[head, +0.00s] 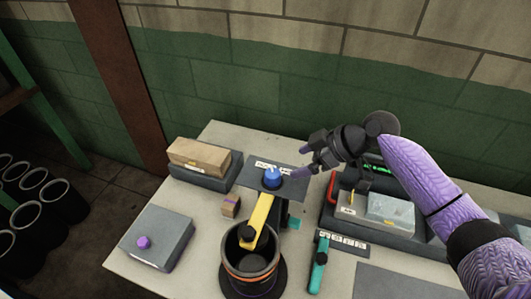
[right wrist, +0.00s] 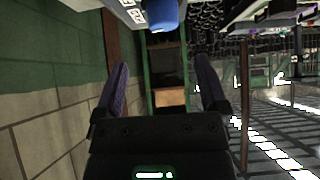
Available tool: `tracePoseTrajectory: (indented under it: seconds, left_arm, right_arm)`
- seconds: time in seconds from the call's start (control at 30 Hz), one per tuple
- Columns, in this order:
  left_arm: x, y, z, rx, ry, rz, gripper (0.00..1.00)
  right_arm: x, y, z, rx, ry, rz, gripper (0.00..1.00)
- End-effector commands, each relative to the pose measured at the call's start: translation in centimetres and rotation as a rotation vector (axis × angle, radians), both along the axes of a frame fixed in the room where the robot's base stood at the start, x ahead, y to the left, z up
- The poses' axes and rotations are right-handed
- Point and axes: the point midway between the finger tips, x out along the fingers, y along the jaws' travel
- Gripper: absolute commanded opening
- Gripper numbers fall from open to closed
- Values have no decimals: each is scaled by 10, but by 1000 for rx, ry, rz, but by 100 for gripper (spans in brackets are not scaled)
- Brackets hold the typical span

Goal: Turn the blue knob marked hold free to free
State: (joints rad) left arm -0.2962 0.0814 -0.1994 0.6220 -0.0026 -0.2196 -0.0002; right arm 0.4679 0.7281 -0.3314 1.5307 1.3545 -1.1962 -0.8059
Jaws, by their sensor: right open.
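The blue knob (head: 271,178) sits on a dark grey plate (head: 252,178) near the middle of the table, with white label tiles (head: 268,166) just behind it. A pale mark shows on its top; the label words are too small to read. My right gripper (head: 300,161) is open and empty, to the right of the knob and a little above it, fingers pointing left toward it. In the right wrist view the knob (right wrist: 163,14) shows at the top edge, beyond the open fingers (right wrist: 164,75) and not between them. My left gripper is not in view.
A yellow arm (head: 260,217) runs from below the knob to a dark pot (head: 251,262). A wooden block (head: 199,155) lies at back left, a grey box with a purple button (head: 143,242) at front left. A red-edged tray (head: 331,190) and a teal-handled tool (head: 318,265) are at right.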

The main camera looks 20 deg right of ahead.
Motion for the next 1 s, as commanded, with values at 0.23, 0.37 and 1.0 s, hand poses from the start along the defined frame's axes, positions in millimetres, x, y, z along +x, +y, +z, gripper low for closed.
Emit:
tracePoseTrajectory:
  seconds: [0.23, 0.37, 1.0]
  left_arm:
    - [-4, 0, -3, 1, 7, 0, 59]
    - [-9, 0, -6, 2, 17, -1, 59]
    - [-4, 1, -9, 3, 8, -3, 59]
  right_arm:
    - [17, 27, -32, 4, 3, 1, 92]
    - [29, 44, -53, 2, 2, 0, 92]
    - [39, 58, -70, 0, 1, 1, 52]
